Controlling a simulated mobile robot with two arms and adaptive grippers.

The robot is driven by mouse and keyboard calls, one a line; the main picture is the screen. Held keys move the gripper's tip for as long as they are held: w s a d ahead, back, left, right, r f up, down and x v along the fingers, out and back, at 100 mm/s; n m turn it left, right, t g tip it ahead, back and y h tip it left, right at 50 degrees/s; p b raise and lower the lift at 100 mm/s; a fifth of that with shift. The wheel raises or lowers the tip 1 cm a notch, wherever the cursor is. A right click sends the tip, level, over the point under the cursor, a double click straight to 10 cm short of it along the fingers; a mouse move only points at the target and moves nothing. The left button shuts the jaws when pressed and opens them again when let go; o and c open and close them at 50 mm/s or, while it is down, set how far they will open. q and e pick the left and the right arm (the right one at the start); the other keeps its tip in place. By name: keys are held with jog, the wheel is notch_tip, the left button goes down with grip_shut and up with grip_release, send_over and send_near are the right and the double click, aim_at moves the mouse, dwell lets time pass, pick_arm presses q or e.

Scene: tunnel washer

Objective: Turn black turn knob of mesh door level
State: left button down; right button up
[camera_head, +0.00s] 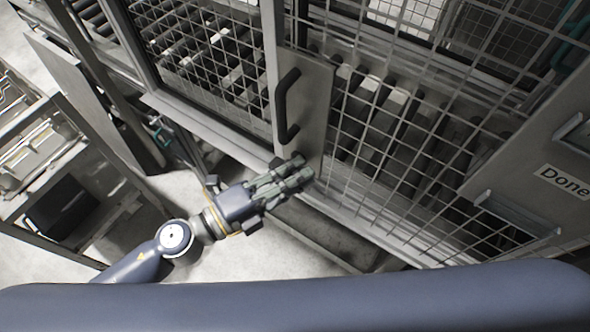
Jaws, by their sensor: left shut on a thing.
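The mesh door (385,150) stands upright in the middle and right of the head view, with a pale metal plate at its left edge. A black bow handle (285,106) is fixed to this plate. My left gripper (296,174) is at the lower part of the plate, just below the handle. Its fingers are closed around a small dark part, the black turn knob (277,163), of which only a little shows. The fingers hide the rest, so I cannot tell the knob's angle. My right gripper is not in view.
Behind the mesh are several dark rollers (408,128). A grey panel with a "Done" label (565,180) stands at the right. A shelf rack (60,170) with trays is at the left. Bare floor (180,195) lies below the door frame.

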pick_arm(q)
jog(key=shift+f, duration=0.1)
dwell(0.4)
jog(key=c, duration=1.7)
grip_release()
jog(key=shift+a, duration=0.1)
jog(key=shift+v, duration=5.95)
